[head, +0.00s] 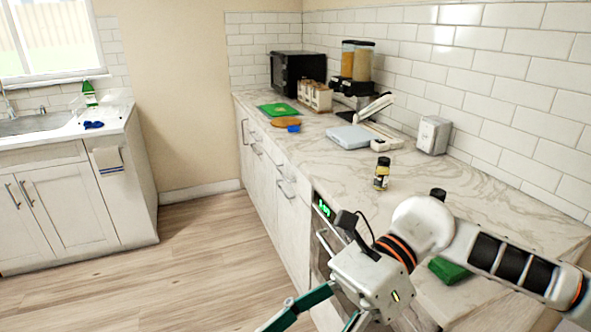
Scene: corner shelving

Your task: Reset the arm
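My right arm comes in from the right over the near part of the counter (345,172). Its gripper (312,322) hangs at the bottom of the head view, in front of the counter's edge. The two teal fingers stand apart with a gap between them, and nothing shows in the gap. Their tips are cut off by the picture's lower edge. My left gripper is not in view.
A dark-capped bottle (382,174) stands on the counter beyond my arm. A green block (448,270) lies partly hidden behind the arm. A scale (349,137), dispensers (357,62) and a black microwave (298,72) stand farther back. The floor (190,262) left is clear.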

